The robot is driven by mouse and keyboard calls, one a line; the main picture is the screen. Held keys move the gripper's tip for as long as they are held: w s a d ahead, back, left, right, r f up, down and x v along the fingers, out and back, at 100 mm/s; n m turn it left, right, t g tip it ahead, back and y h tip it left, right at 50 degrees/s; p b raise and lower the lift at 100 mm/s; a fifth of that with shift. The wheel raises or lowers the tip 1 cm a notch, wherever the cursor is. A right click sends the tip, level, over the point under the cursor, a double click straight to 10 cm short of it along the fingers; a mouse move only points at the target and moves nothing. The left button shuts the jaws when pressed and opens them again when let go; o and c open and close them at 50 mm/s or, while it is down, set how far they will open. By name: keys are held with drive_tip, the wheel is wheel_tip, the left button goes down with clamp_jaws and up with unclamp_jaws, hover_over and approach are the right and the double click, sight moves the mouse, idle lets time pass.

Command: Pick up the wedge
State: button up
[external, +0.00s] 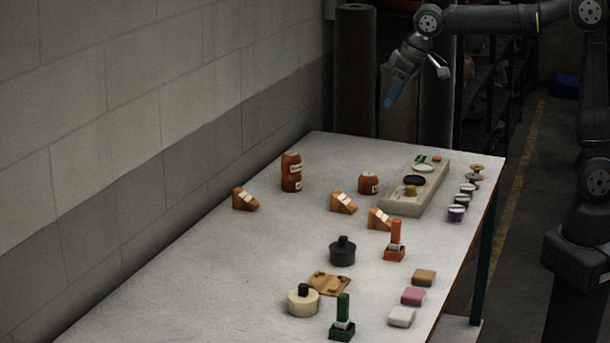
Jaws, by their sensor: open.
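Three orange-brown wedges with pale labels stand on the grey table (220,285) in the external view. One wedge (245,199) is at the left, near the wall. A second wedge (343,202) is near the middle of the table. A third wedge (379,218) is to its right, close to an orange-handled stamp. My gripper (391,99) has blue fingers and hangs high above the far end of the table, well apart from all the wedges. It is open and holds nothing visible.
Brown jars (291,172) stand near the wedges. A pale tray (404,205) holds small items, beside several small pots (457,213). An orange stamp (395,243), dark weight (342,251), cream weight (302,300), green stamp (342,320) and blocks (413,297) stand nearer. The left front table is clear.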

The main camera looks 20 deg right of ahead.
approach(339, 195)
drive_tip(key=shift+m, duration=0.4)
drive_tip(key=x, duration=0.5)
drive_tip(key=shift+w+f, duration=0.1)
drive_tip(key=shift+f, duration=0.05)
drive_tip(key=shift+x, duration=2.7)
drive_tip(key=c, duration=1.1)
